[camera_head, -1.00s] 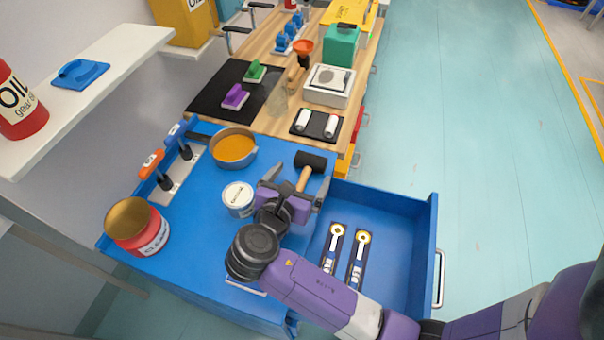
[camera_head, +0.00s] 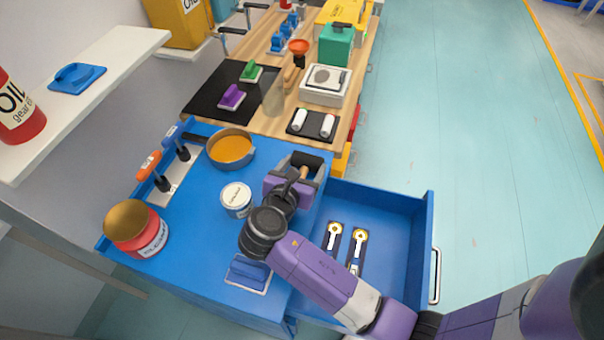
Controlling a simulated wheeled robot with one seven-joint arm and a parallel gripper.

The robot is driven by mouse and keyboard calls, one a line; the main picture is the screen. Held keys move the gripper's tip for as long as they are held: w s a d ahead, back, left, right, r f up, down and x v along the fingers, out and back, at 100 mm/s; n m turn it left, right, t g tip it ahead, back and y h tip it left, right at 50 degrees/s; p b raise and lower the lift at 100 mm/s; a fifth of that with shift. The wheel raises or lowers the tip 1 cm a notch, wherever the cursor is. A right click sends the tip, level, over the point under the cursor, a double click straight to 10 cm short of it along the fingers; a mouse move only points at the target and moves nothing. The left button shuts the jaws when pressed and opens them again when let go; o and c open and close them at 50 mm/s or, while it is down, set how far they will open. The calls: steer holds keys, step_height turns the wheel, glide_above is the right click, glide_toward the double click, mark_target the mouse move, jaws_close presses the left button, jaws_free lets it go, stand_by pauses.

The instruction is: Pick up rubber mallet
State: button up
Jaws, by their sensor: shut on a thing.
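The rubber mallet has a black head (camera_head: 308,158) and a light wooden handle (camera_head: 304,172). It is at the right rear part of the blue cabinet top (camera_head: 190,240). My gripper (camera_head: 303,174) is around the handle just below the head and shut on it. The gripper body hides most of the handle, and I cannot tell whether the mallet is clear of the surface.
An open blue drawer (camera_head: 400,195) with two wrenches (camera_head: 334,236) lies right of the gripper. A white can (camera_head: 237,197), an orange-filled pan (camera_head: 231,148), a red can (camera_head: 137,230) and a blue-handled block (camera_head: 249,272) stand on the cabinet top.

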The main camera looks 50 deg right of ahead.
steer(key=shift+c, duration=1.1)
steer(key=shift+r, duration=0.1)
